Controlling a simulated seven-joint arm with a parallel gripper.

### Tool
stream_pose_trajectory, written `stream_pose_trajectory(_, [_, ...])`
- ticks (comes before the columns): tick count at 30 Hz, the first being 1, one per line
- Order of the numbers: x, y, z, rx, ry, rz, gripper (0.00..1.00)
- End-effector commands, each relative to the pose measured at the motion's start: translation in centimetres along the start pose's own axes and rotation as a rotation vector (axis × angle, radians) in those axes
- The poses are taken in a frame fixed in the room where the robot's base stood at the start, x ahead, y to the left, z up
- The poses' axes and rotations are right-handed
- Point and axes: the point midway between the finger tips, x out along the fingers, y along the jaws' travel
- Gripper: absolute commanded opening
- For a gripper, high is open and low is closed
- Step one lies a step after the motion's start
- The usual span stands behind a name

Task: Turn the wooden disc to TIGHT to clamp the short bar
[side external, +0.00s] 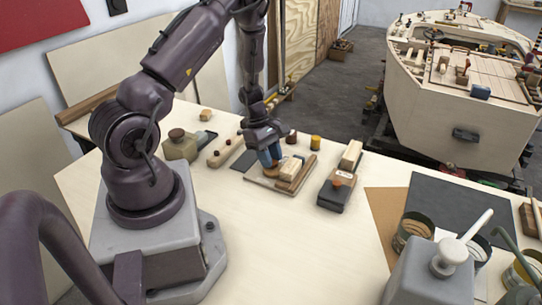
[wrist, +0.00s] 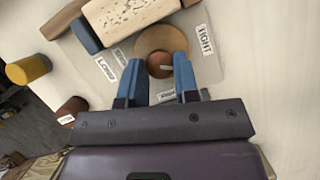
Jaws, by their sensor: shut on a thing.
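The wooden disc (wrist: 160,38) lies on a grey-beige base plate (wrist: 205,72) with a round reddish-brown knob (wrist: 159,65) on it. The knob has a small pale mark on its right side. My gripper (wrist: 160,73) has its blue fingers shut on the knob, one on each side; it also shows in the side view (side external: 271,158). A TIGHT label (wrist: 205,40) is right of the disc and a LOOSE label (wrist: 105,68) is left; a third label is partly hidden by the fingers. A pale speckled block (wrist: 125,14) touches or nearly touches the disc. Beside it is a dark blue bar (wrist: 86,36).
A brown wooden strip (side external: 304,173) runs along the plate's edge. A yellow cylinder (wrist: 28,69) and a brown one (wrist: 72,108) stand nearby.

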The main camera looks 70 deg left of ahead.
Motion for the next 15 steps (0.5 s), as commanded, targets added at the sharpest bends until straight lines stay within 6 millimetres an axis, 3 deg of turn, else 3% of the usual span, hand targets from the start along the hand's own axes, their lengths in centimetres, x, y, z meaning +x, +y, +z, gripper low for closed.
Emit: stream_pose_trajectory(15, [-0.13,-0.32,0.03,-0.372,-0.002,0.155,0.05])
